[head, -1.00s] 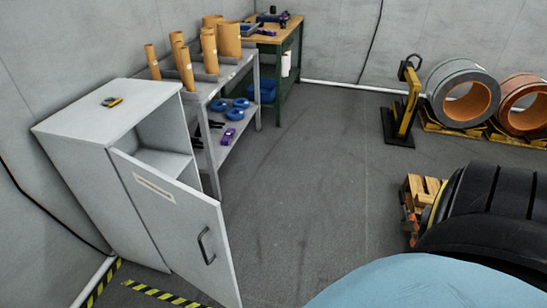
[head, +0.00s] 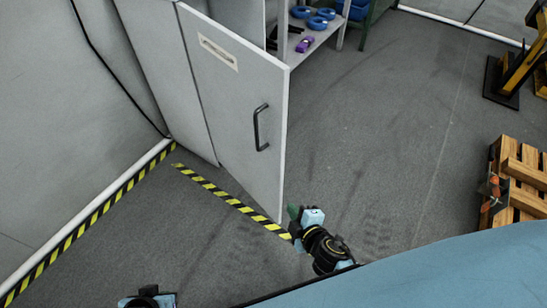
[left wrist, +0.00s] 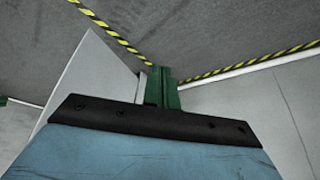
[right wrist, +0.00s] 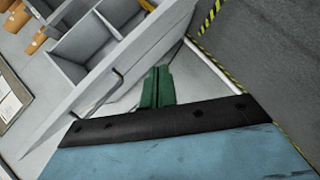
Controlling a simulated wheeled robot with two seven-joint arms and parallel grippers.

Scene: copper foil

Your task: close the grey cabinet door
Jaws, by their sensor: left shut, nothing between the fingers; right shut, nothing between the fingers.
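The grey cabinet door (head: 235,105) stands open in the head view, swung out from the cabinet (head: 155,70). Its dark handle (head: 258,127) and a pale label strip are on the face towards me. My right gripper (head: 293,212) is shut and empty, low in the picture by the door's free lower corner; contact cannot be told. In the right wrist view its green fingers (right wrist: 157,86) are together, with the door (right wrist: 130,70) beyond. My left gripper's green fingers (left wrist: 161,86) are shut and empty in the left wrist view, with a pale panel, likely the door (left wrist: 90,75), to their left.
Yellow-black floor tape (head: 225,196) runs beneath the door and along the left wall. A shelf with blue rings (head: 318,22) stands behind the door. A wooden pallet (head: 520,180) is at the right. The floor between is clear.

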